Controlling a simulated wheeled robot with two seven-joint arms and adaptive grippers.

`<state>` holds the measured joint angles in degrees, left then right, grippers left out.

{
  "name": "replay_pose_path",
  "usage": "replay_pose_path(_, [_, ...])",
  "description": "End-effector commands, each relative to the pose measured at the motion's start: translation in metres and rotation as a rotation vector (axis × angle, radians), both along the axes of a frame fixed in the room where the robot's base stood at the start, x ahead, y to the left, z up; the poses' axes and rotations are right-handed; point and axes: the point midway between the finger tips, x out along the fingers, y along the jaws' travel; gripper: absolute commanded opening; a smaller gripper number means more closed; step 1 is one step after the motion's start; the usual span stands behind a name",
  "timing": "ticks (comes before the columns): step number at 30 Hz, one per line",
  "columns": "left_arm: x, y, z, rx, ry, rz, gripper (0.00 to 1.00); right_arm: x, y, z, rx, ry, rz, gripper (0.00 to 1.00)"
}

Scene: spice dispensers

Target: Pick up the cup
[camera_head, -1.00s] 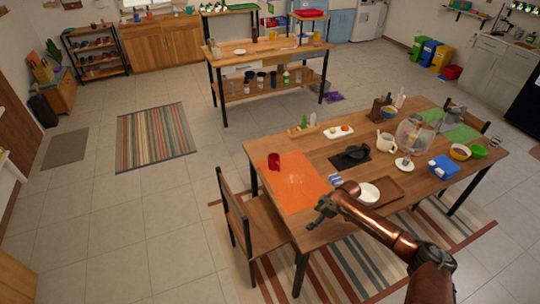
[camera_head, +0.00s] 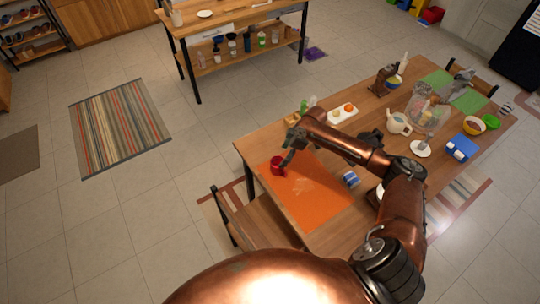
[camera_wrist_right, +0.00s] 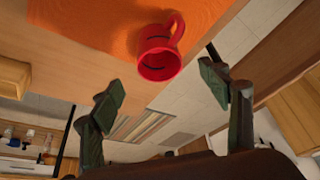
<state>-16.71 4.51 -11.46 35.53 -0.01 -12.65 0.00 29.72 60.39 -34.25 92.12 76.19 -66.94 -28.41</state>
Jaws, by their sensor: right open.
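The red cup (camera_head: 277,167) is at the far left corner of the orange mat (camera_head: 312,200) on the wooden table. In the right wrist view the cup (camera_wrist_right: 155,68) shows its open mouth and its handle, with the orange mat behind it. My right gripper (camera_head: 287,159) is close beside the cup in the head view. In the wrist view my right gripper (camera_wrist_right: 162,85) has its two fingers spread wide, with the cup in line with the gap between them. It is open and holds nothing. Whether a finger touches the cup is unclear. My left gripper is out of view.
A white tray (camera_head: 342,113) with small round items, a teapot (camera_head: 398,123), a clear blender-like container and a blue box (camera_head: 452,144) stand farther right. A chair (camera_head: 255,225) is at the table's near side. My right arm crosses above the table.

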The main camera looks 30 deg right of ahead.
Motion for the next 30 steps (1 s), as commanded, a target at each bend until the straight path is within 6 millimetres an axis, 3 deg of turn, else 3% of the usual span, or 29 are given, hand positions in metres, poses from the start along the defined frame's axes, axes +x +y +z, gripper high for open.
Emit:
replay_pose_path(4, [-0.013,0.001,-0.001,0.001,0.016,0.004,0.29,0.001,0.003,-0.006,0.0,0.002,0.003,0.7])
replay_pose_path(21, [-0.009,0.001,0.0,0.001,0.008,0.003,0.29,0.011,0.02,-0.07,0.0,0.001,0.004,0.7])
replay_pose_path(30, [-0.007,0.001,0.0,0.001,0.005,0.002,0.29,0.012,0.021,-0.074,-0.001,0.0,0.003,0.69])
